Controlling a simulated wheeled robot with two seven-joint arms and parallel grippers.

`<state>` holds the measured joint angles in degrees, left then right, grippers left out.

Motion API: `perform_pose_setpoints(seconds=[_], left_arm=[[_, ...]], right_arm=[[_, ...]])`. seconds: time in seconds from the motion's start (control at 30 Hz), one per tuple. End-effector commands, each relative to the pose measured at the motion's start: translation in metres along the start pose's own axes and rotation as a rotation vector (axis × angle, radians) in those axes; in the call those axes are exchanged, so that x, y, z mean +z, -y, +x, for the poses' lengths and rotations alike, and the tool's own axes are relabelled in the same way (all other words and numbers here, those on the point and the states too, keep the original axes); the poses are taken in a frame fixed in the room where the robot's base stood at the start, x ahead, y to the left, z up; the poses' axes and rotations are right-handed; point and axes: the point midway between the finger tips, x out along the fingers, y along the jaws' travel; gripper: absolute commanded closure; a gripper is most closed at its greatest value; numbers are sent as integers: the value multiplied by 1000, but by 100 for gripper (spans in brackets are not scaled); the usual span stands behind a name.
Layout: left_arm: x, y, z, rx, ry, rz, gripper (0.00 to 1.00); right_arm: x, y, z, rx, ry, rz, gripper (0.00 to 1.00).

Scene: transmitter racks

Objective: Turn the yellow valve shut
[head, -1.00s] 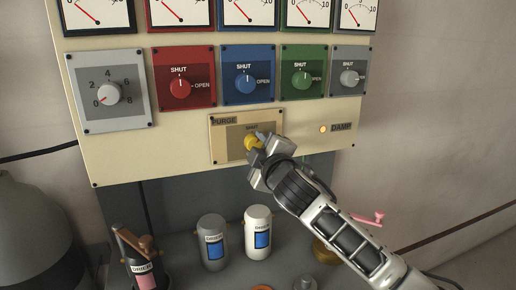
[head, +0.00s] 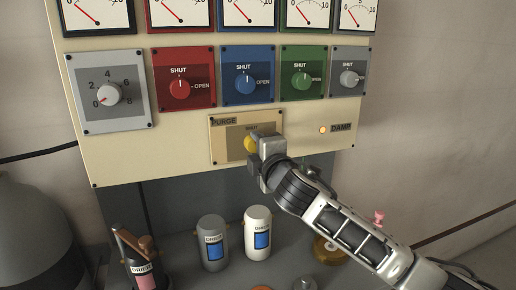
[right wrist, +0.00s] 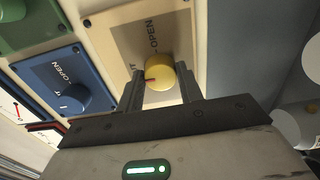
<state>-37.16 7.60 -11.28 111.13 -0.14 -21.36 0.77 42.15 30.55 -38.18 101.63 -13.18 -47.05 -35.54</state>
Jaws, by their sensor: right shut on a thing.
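The yellow valve (head: 250,144) is a round knob on the tan PURGE plate (head: 217,150) low on the panel. It also shows in the right wrist view (right wrist: 160,72), with a red mark on its left side. The mark points toward the partly hidden SHUT lettering; OPEN is printed above the knob there. My right gripper (head: 257,145) is shut on the knob, with one finger on each side of it in the right wrist view (right wrist: 160,88). In the head view the gripper covers part of the knob. My left gripper is not in view.
Red (head: 179,89), blue (head: 245,84) and green (head: 302,82) knobs sit above, all near SHUT. An amber lamp (head: 323,130) glows beside DAMP. A grey canister (head: 213,243) and a white canister (head: 258,232) stand below the panel.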

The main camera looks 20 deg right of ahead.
Motion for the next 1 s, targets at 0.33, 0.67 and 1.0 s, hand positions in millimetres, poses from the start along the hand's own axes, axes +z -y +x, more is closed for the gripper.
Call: perform_pose_setpoints(seconds=[0.33,0.67,1.0], left_arm=[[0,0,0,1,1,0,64],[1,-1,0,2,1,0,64],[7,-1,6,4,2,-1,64]], right_arm=[[0,1,0,-2,0,-5,50],[0,1,-1,0,0,-3,42],[0,3,-50,1,-3,-4,42]])
